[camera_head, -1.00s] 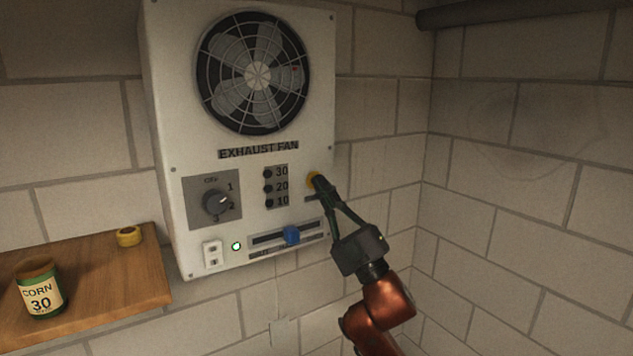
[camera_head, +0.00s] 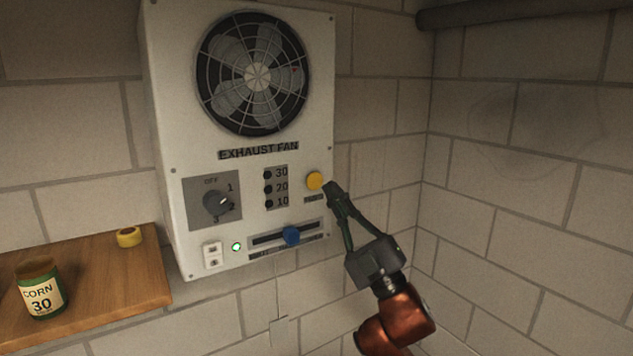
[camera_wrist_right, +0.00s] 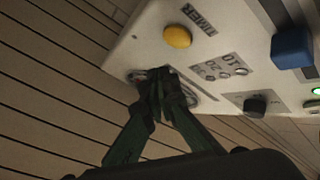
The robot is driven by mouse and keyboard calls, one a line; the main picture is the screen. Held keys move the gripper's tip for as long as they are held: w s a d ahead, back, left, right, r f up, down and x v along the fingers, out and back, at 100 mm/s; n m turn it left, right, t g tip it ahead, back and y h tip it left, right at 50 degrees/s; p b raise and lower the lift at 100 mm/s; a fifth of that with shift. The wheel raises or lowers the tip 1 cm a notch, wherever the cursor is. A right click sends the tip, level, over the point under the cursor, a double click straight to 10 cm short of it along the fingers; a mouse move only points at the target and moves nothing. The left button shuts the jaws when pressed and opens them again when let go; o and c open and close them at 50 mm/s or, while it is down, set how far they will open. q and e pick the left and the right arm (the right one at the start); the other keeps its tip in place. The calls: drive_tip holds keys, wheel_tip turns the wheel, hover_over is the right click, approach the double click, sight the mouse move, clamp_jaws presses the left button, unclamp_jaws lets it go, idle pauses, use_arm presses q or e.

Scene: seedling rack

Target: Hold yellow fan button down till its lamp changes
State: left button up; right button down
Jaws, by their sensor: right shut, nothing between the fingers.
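The round yellow button (camera_head: 315,180) is on the right side of the white exhaust fan box (camera_head: 185,160) and is uncovered. It also shows in the wrist view (camera_wrist_right: 177,36), beside the word TIMER. My right gripper (camera_head: 334,190) is shut and empty, its tips just right of and slightly below the button, apart from it. In the wrist view its closed fingertips (camera_wrist_right: 163,82) show below the button. Three small lamps (camera_head: 268,188) marked 30, 20 and 10 look dark. A small green lamp (camera_head: 236,246) near the box's bottom is lit. My left gripper is not in view.
The box also carries a rotary knob (camera_head: 216,203), a blue slider (camera_head: 291,236) and a white rocker switch (camera_head: 212,255). A wooden shelf (camera_head: 130,285) at left holds a corn can (camera_head: 40,290) and a yellow ring-shaped item (camera_head: 129,237). The wall right of my arm is clear.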

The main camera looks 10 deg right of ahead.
drive_tip(key=shift+s+d, duration=0.2)
drive_tip(key=shift+s, duration=0.3)
drive_tip(key=shift+s+d, duration=0.2)
drive_tip(key=shift+s, duration=0.3)
drive_tip(key=shift+f+h, duration=0.1)
drive_tip(key=shift+h, duration=0.2)
